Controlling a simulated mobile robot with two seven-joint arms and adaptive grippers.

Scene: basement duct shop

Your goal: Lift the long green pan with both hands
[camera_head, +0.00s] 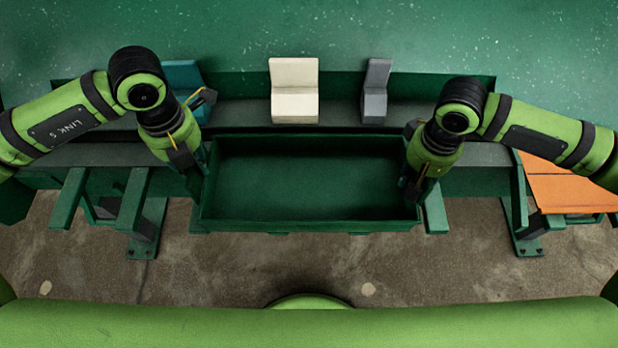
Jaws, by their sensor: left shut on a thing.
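The long green pan (312,226) is a wide, open, empty tray in the middle of the head view, its long side running left to right. My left gripper (198,172) is at the pan's left end and is shut on its edge. My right gripper (411,186) is at the pan's right end, pointing down. Its fingers are dark and partly hidden by its own wrist, so I cannot tell whether they are shut. The pan looks level. I cannot tell whether it touches the supports below.
Behind the pan, a dark shelf holds a cream angled block (294,92), a grey angled block (376,92) and a teal piece (184,76) partly behind my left arm. Green support bars (134,200) stick out at the left. An orange board (562,186) lies at the right.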

